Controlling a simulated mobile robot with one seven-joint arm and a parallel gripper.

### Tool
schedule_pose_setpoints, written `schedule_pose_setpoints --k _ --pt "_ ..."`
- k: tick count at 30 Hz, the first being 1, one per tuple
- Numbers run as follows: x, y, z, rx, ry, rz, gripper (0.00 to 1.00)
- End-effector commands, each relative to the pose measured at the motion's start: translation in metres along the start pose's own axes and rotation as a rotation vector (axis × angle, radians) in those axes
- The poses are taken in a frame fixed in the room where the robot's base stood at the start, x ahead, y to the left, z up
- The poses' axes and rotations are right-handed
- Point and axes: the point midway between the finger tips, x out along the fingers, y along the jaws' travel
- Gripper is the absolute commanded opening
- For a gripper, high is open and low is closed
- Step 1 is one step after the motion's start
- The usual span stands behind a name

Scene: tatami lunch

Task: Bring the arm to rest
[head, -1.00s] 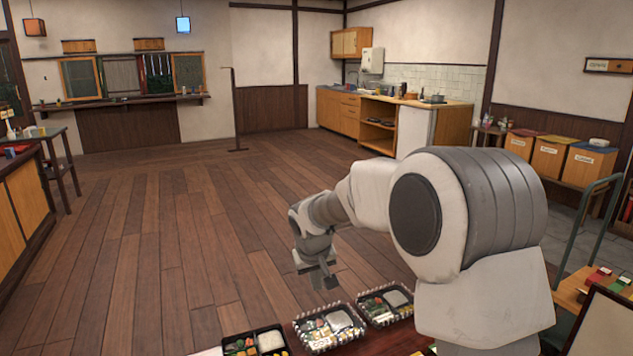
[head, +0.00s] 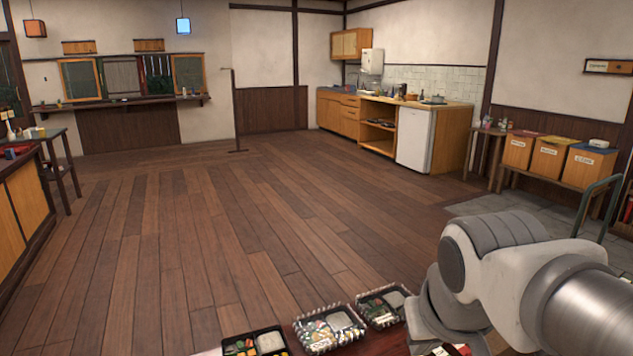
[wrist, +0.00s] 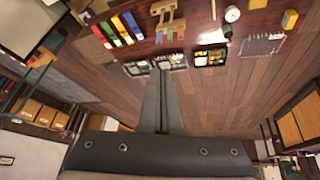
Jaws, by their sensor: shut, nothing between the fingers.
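My gripper (wrist: 163,80) shows in the wrist view, with its two fingers side by side, shut and empty. It is out of sight in the head view, where my arm (head: 500,265) is folded at the lower right. In the wrist view the fingertips appear just below the bento boxes, though the gap to them is hard to judge.
Several bento boxes (head: 329,328) stand on a dark table (wrist: 196,24) at the bottom of the head view. The wrist view also shows coloured items (wrist: 122,28) and a wooden stand (wrist: 167,18). Labelled bins (head: 549,159) stand at right. The wooden floor (head: 190,225) is open.

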Motion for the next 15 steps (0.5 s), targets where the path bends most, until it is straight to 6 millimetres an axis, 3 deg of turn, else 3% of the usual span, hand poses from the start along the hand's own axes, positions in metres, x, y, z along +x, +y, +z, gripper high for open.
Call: schedule_pose_setpoints --k 7,9,15 --pt "-0.011 0.003 0.055 0.052 0.03 -0.042 0.0" --pt "-0.035 0.004 0.038 0.047 0.025 -0.04 0.0" --pt "-0.075 0.006 0.018 0.046 0.024 -0.04 0.0"
